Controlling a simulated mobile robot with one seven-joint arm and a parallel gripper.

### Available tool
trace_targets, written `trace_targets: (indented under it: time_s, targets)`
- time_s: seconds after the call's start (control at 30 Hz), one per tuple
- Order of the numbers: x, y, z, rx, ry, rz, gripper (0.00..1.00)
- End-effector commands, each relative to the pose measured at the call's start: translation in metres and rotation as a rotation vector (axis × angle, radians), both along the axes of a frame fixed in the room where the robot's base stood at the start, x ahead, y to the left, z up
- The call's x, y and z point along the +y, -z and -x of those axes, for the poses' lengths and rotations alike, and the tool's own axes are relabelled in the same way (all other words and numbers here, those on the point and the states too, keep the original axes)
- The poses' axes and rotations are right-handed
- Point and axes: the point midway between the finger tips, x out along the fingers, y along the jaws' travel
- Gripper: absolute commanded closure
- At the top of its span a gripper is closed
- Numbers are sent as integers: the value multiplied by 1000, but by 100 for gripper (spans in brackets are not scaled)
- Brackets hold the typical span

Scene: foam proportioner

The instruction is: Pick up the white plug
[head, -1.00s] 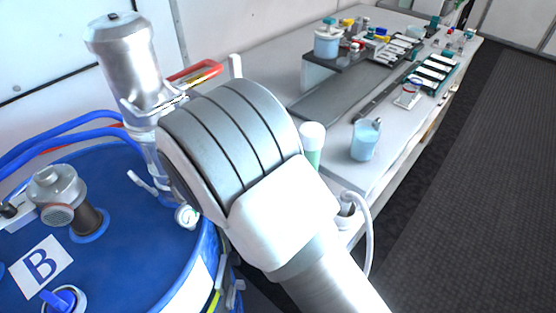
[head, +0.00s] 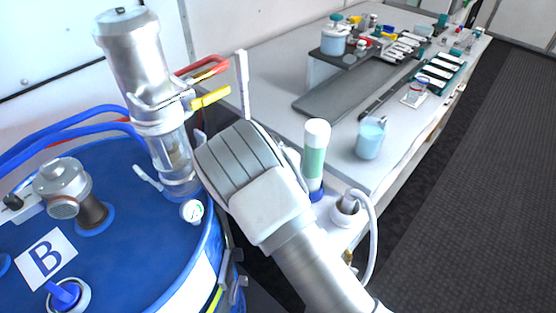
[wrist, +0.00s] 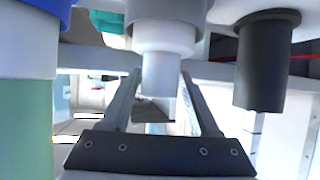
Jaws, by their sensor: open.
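In the wrist view, a white stepped cylinder (wrist: 167,48), which looks like the white plug, shows between and beyond my fingertips. It hangs from a wider pale round part at the top of the picture. My gripper (wrist: 161,76) is open, with one finger on each side of the cylinder's narrower end. I cannot tell whether either finger touches it. In the head view, my arm hides my gripper. A white fitting with a hose (head: 347,204) stands at the near table end there; I cannot tell whether it is the same part.
A green cylinder with a white top (head: 315,155) stands beside my arm. A dark cylinder (wrist: 262,62) is right of my fingers in the wrist view. A blue drum (head: 130,235) with a metal pump (head: 137,60) stands left. A cup (head: 370,138) sits on the table (head: 270,90).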

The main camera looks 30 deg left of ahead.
Motion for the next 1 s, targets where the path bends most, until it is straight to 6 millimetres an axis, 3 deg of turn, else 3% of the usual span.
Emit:
trace_targets:
  time_s: [0.13, 0.4, 0.73, 1.0]
  targets:
    - [-2, 7, -14, -1, 2, -1, 38]
    - [-2, 7, -16, -1, 1, -2, 38]
    - [-2, 7, -16, -1, 1, -2, 98]
    - [-1, 7, -16, -2, 1, -2, 100]
